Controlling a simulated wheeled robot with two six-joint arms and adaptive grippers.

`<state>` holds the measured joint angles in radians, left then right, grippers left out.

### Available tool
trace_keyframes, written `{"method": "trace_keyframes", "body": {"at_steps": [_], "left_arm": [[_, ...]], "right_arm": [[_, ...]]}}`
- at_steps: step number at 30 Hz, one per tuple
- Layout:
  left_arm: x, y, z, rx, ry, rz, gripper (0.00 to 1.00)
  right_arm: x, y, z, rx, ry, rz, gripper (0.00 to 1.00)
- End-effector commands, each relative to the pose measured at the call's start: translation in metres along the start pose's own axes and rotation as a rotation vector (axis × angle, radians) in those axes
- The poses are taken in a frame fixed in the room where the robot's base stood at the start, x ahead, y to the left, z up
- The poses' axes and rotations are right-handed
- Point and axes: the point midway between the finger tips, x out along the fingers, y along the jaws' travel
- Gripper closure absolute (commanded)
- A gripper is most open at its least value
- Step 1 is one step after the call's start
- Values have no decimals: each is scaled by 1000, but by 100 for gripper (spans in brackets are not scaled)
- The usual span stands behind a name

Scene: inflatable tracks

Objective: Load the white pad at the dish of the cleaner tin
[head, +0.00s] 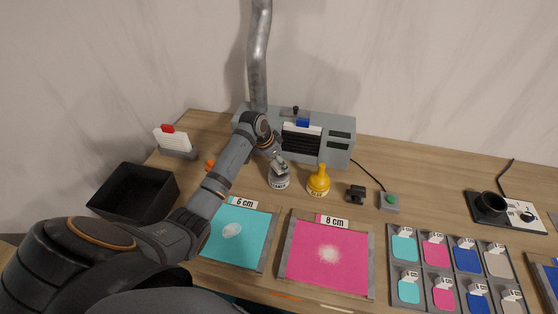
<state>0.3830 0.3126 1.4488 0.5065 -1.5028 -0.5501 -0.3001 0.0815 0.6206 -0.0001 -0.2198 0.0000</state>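My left arm reaches in from the left, and its gripper (280,160) points down right at the top of a small silver tin with a white label (279,182), likely the cleaner tin. The fingers overlap the tin's top, so its dish is hidden. Whether they touch it, are open or shut, or hold a pad is too small to tell. No loose white pad is clearly seen. An orange piece (210,165) shows partly behind my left arm. My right gripper is out of view.
A yellow bottle (318,182) stands close right of the tin. A grey machine (340,143) with a duct is behind. Teal (251,249) and pink (345,262) sheets with white patches lie in front. A black bin (133,193) and a red-topped white block (171,141) are left.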

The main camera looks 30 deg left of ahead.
Motion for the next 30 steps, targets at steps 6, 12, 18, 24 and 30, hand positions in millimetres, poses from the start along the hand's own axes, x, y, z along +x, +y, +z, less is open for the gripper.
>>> {"method": "trace_keyframes", "body": {"at_steps": [6,12,18,24,30], "left_arm": [[1,0,0,0,0,0,69],[3,0,1,0,0,0,69],[6,0,2,0,0,0,69],[8,0,3,0,0,0,69],[10,0,4,0,0,0,69]], "right_arm": [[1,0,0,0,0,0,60],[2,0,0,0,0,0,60],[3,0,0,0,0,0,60],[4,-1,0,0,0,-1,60],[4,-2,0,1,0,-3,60]]}}
